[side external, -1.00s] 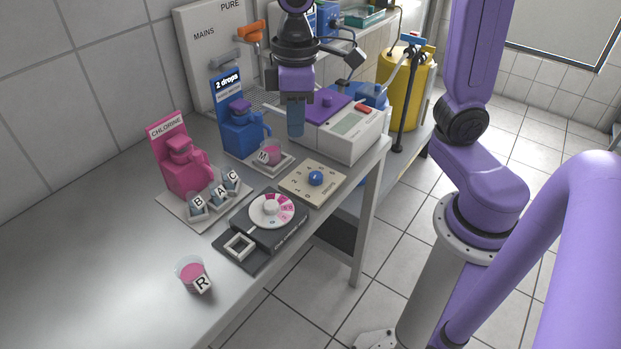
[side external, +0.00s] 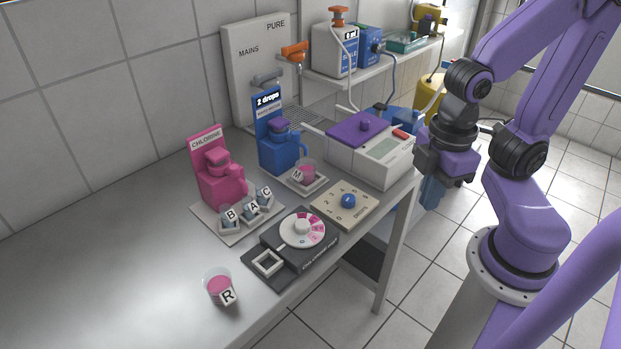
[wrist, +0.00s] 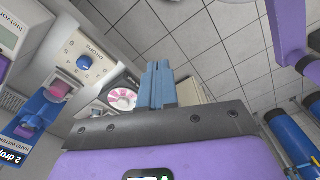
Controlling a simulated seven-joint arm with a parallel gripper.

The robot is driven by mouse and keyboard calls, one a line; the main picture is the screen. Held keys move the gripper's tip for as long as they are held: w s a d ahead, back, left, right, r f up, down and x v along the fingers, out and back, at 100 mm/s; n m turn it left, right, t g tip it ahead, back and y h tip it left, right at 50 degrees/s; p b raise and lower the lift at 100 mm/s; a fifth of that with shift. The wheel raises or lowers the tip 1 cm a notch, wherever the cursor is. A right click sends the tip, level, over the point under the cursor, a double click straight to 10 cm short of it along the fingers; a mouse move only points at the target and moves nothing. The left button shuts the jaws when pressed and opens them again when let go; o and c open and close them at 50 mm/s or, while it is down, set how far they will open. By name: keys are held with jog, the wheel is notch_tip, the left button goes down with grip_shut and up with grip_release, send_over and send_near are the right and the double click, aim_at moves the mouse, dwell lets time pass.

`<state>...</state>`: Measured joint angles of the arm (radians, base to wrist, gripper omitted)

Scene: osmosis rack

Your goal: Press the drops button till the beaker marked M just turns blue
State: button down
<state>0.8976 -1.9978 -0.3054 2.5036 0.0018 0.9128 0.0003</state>
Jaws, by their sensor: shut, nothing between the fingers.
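The beaker marked M (side external: 308,173) holds pink liquid and stands on a small white tray in front of the blue hardness dispenser (side external: 280,150). The drops panel (side external: 328,211) is a cream plate with numbers and a round blue button (side external: 348,200). The button also shows in the wrist view (wrist: 84,62). The blue dispenser's sign reads "2 drops" (side external: 268,99). My gripper (side external: 432,192) is shut and empty, off to the right of the bench edge, apart from the button. Its blue fingers show together in the wrist view (wrist: 160,82).
A colour-disc comparator (side external: 300,235), pink chlorine dispenser (side external: 220,185), small cups A, B, C, and pink beaker R (side external: 219,286) stand on the bench. A white meter with purple lid (side external: 370,150) is behind the drops panel. The bench's left front is clear.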

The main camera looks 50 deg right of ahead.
jog(key=w+a+r+m, duration=0.2)
jog(key=w+a+r, duration=0.1)
jog(key=w, duration=0.3)
jog(key=w+a+r+m, duration=0.1)
jog(key=w+a+r, duration=0.15)
jog(key=w, duration=0.35)
notch_tip(320, 180, up, 6)
jog(key=m, duration=1)
send_over(279, 121)
jog(key=shift+f, duration=0.15)
notch_tip(279, 121, down, 14)
jog(key=shift+f, duration=0.1)
